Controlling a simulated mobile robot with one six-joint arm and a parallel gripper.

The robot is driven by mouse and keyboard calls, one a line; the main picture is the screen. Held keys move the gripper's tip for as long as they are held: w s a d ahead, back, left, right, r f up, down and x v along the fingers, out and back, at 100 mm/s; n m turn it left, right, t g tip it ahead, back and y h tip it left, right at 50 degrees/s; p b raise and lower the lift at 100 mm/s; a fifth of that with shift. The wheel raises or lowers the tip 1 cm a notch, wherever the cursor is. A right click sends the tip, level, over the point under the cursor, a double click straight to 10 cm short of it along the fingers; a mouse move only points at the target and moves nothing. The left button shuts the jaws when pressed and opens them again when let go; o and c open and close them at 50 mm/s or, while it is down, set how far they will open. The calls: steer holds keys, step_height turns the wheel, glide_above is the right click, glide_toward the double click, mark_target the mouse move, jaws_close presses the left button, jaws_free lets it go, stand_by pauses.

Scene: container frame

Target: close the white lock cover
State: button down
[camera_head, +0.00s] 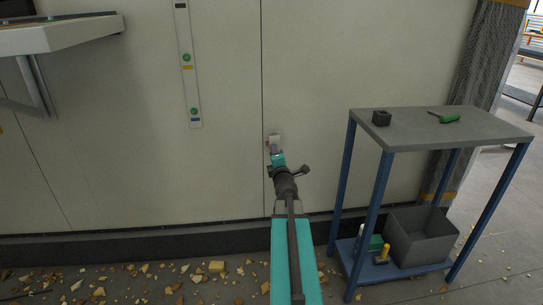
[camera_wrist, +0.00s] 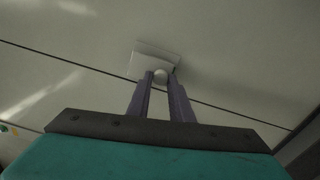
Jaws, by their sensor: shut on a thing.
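The white lock cover (camera_wrist: 157,61) is a small pale plate on the cream wall panel, close to the dark seam. In the head view the lock cover (camera_head: 273,138) shows just beyond my gripper (camera_head: 275,150), which hides part of it. The fingers are shut on this knob. Whether the cover lies flat against the panel is hard to tell.
A white shelf (camera_head: 60,34) juts out at upper left. Debris litters the floor.

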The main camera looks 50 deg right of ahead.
steer(key=shift+s+d+r, duration=0.1)
steer(key=shift+s+d, duration=0.1)
steer(key=shift+d, duration=0.05)
steer(key=c, duration=1.7)
jaws_free()
steer(key=shift+o, duration=0.6)
steer(key=shift+a, duration=0.1)
steer(key=shift+a, duration=0.1)
